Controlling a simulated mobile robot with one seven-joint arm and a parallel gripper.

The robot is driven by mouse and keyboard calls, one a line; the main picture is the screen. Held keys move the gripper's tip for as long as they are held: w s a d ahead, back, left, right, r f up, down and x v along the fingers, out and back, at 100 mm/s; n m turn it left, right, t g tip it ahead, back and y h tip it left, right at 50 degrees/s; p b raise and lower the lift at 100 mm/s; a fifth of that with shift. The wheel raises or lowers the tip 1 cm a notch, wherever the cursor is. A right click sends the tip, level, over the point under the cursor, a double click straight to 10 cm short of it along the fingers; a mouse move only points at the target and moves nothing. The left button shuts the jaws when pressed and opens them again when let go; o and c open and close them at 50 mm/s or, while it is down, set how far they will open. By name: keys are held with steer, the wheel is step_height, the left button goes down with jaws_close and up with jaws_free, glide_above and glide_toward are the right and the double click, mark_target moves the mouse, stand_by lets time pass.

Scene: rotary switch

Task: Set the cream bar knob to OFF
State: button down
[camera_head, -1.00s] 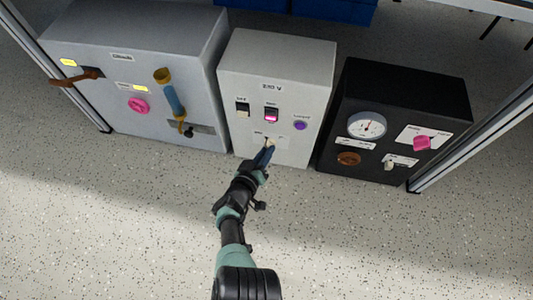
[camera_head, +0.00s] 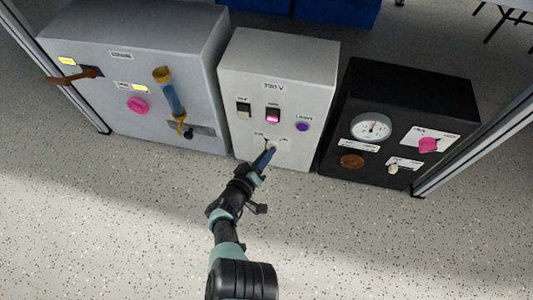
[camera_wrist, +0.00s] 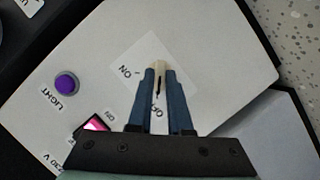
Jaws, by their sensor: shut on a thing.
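The cream bar knob (camera_wrist: 159,66) sits on a white plate on the pale grey middle cabinet. In the wrist view it shows between the tips of my gripper (camera_wrist: 160,74), which is shut on it. A dark line (camera_wrist: 157,88) runs between the fingers towards the OFF label (camera_wrist: 157,117). The ON label (camera_wrist: 125,72) lies to the left of the fingers. The fingers hide part of the knob, so its exact angle is hard to tell. In the head view my gripper (camera_head: 268,152) reaches the lower front of the cabinet.
The middle cabinet (camera_head: 255,60) also carries a cream rocker (camera_head: 243,110), a lit pink rocker (camera_head: 272,115) and a purple button (camera_head: 302,126). A grey cabinet (camera_head: 75,40) stands left, a black one (camera_head: 430,90) right. The floor in front is clear.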

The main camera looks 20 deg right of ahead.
steer(key=c, duration=0.8)
jaws_free()
steer(key=shift+w, duration=0.1)
steer(key=shift+c, duration=0.2)
steer(key=p+v, duration=0.7)
steer(key=v, duration=0.6)
